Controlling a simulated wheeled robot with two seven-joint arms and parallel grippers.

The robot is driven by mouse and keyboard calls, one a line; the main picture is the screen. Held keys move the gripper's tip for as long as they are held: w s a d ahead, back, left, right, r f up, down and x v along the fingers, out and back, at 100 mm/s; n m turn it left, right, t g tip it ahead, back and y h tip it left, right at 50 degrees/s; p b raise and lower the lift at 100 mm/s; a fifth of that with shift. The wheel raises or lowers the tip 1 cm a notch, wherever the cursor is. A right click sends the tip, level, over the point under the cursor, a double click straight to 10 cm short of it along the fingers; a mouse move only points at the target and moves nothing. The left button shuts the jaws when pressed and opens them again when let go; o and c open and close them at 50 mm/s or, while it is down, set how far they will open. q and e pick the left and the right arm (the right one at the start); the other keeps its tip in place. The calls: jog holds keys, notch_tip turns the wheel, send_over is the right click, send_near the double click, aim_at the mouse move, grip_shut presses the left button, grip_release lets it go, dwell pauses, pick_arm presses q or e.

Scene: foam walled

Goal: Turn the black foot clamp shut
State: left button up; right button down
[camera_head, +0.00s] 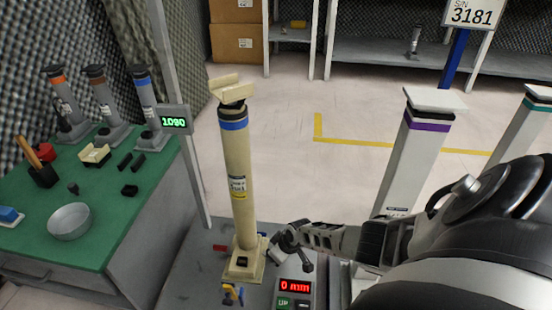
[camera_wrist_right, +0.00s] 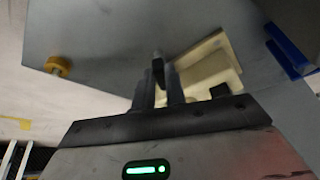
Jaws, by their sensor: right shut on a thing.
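The beige column (camera_head: 238,180) stands upright with its square foot (camera_head: 246,265) on a grey plate. Part of the beige foot also shows in the right wrist view (camera_wrist_right: 207,72). My right gripper (camera_head: 284,244) reaches in from the right, low beside the foot. In the right wrist view my two dark fingers (camera_wrist_right: 160,84) are closed together on a small dark piece (camera_wrist_right: 157,62), which looks like the black foot clamp, next to the foot. The fingers hide most of it, so its angle is unclear. My left gripper is not in view.
A blue clamp (camera_wrist_right: 288,48) and a yellow knob (camera_wrist_right: 58,66) sit on the plate. A red display box (camera_head: 294,289) stands in front, right of the foot. A green-topped bench (camera_head: 110,215) with tools is at left.

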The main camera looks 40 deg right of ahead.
jog(key=n, duration=0.1)
jog(key=n+y, duration=0.1)
jog(key=n, duration=0.2)
jog(key=shift+d+g, duration=0.3)
jog(key=shift+g, duration=0.1)
jog(key=shift+n+y, duration=0.3)
jog(key=c, duration=1.4)
grip_release()
jog(key=shift+c, duration=0.2)
jog(key=shift+w+r, duration=0.1)
